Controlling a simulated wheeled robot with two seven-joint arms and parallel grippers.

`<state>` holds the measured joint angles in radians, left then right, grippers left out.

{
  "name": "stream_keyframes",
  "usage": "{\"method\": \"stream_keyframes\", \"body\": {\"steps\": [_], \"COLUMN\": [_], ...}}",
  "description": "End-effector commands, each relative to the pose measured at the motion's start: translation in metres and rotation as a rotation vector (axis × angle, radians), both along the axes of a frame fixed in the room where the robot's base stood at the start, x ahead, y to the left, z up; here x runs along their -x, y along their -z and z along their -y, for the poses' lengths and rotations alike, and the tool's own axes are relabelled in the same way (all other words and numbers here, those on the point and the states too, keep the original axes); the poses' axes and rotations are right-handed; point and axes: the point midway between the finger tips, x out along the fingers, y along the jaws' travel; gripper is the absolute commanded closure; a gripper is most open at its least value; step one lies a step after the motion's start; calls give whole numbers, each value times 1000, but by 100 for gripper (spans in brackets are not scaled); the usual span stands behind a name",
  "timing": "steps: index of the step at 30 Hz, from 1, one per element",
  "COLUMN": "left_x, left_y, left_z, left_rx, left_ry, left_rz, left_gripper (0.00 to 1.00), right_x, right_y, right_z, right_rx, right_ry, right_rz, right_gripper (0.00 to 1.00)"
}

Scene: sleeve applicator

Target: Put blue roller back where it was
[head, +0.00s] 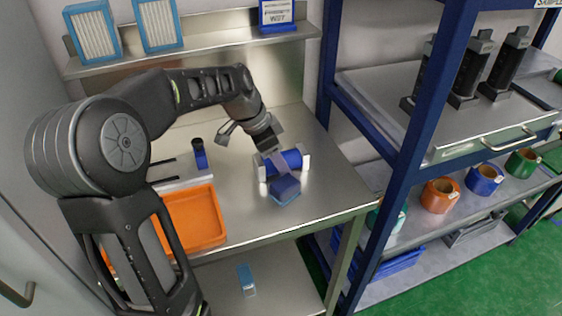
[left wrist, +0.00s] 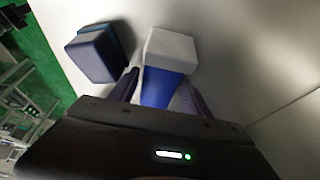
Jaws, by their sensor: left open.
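The blue roller (head: 292,158) with white end pieces lies on the steel table, close to the table's right side. My left gripper (head: 277,157) is over it with the fingers open. In the left wrist view the roller (left wrist: 160,88) shows between the two fingers (left wrist: 158,90), its white end pointing away. I cannot tell whether the fingers touch it. A dark blue block (head: 285,188) sits just in front of the roller, and it also shows in the left wrist view (left wrist: 97,53). My right gripper is not in view.
An orange tray (head: 196,218) stands left on the table, with a small blue, black-topped item (head: 199,154) behind it. A wall shelf (head: 190,48) holds framed filters and a blue box. A blue-framed rack (head: 395,170) stands close on the right. The table's back right is clear.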

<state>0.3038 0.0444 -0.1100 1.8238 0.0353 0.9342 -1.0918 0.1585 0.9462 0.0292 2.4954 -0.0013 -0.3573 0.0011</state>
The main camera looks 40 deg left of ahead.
Motion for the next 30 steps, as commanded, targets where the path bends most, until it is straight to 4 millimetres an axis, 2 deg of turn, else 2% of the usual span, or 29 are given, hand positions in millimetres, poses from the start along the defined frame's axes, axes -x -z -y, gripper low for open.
{"method": "stream_keyframes", "body": {"steps": [3, 23, 30], "left_x": [0, 0, 0], "left_y": [0, 0, -1], "left_z": [0, 0, 0], "left_rx": [0, 0, 0], "left_ry": [0, 0, 0], "left_rz": [0, 0, 1], "left_gripper": [45, 99, 100], "right_x": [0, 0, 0], "right_y": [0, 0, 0], "right_z": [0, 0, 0], "right_rx": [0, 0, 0], "right_ry": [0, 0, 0], "right_rz": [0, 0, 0], "right_gripper": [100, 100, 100]}}
